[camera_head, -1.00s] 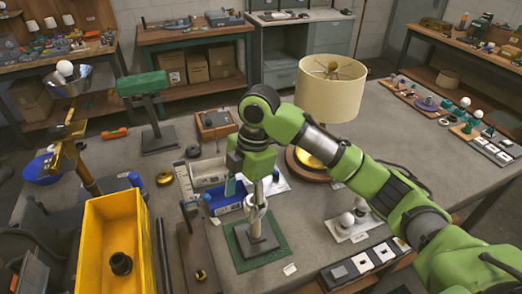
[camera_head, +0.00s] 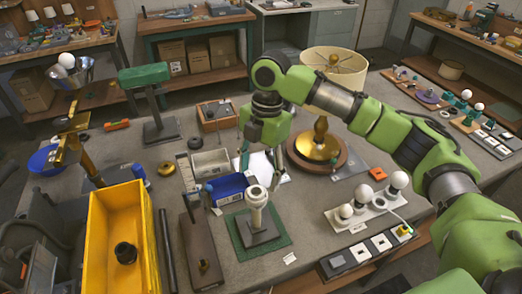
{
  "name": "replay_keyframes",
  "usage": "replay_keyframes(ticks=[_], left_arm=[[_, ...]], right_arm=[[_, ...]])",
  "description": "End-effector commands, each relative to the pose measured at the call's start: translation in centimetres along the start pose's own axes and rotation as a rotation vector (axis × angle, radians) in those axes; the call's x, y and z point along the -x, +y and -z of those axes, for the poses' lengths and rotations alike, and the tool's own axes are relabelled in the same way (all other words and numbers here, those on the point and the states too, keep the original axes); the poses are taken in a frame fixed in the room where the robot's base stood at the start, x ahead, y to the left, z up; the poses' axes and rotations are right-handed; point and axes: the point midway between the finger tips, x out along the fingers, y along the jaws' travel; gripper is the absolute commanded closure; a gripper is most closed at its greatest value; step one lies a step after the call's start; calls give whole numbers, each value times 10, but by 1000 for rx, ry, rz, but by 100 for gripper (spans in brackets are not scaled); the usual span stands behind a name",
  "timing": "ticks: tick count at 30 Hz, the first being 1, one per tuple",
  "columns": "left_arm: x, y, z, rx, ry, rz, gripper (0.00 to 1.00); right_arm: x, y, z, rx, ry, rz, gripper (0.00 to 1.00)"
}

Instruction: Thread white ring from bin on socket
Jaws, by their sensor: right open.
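The white socket (camera_head: 256,191) stands upright on a grey post and square base, on a green mat (camera_head: 279,250). A wider white collar, apparently the white ring (camera_head: 257,202), sits around it below its top; how snugly it sits cannot be told. My right gripper (camera_head: 265,178) is open and empty, above and behind the socket, fingers spread and apart from it. A blue bin (camera_head: 228,198) and a light grey bin (camera_head: 210,163) stand behind and left of the socket; no white ring is clear in them. My left gripper is not in view.
A yellow crate (camera_head: 103,272) with a black part inside stands at front left. A brown stand (camera_head: 199,250) is left of the mat. The shaded lamp (camera_head: 318,152) stands behind right. White bulbs on a holder (camera_head: 360,210) are to the right.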

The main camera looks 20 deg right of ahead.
Motion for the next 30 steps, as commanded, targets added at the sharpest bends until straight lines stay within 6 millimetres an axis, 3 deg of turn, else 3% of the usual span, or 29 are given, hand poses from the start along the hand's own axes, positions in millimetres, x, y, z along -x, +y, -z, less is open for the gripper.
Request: replay_keyframes(ticks=[9,22,27,29,30], left_arm=[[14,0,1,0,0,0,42],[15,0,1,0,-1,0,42],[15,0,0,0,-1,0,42],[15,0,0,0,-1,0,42],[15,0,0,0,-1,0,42]], right_arm=[[-48,0,0,1,0,2,40],[-58,0,0,1,0,-1,40],[-58,0,0,1,0,0,80],[-58,0,0,1,0,0,81],[-58,0,0,1,0,0,63]])
